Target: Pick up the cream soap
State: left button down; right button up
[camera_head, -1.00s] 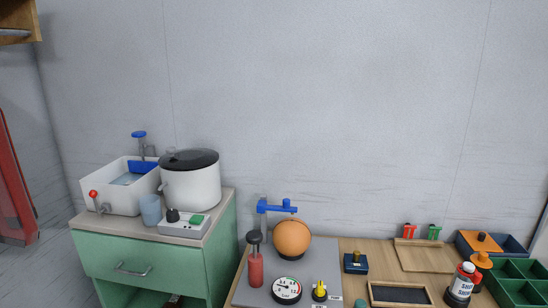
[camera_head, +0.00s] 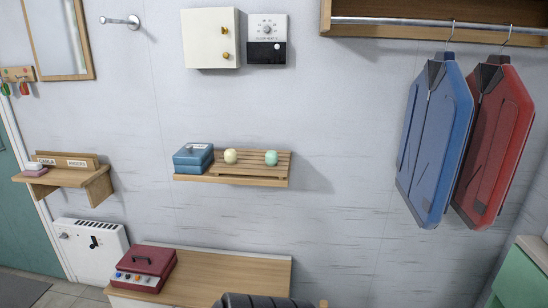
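A small round cream-coloured piece (camera_head: 231,156), which looks like the cream soap, rests on a slatted wooden rack on the wall shelf (camera_head: 232,182). A similar mint-green round piece (camera_head: 271,158) sits to its right on the same rack (camera_head: 250,170), apart from it. A blue box (camera_head: 193,157) stands close on its left. Neither of my grippers is in view.
Below the shelf is a wooden-topped bench (camera_head: 225,270) with a red case (camera_head: 145,266) on its left. Blue (camera_head: 432,140) and red (camera_head: 495,140) jackets hang at the right. A small shelf (camera_head: 70,178) is at the left. The wall around the soap shelf is clear.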

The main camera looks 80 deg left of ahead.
aim_at(231, 155)
jog(key=u, duration=2.95)
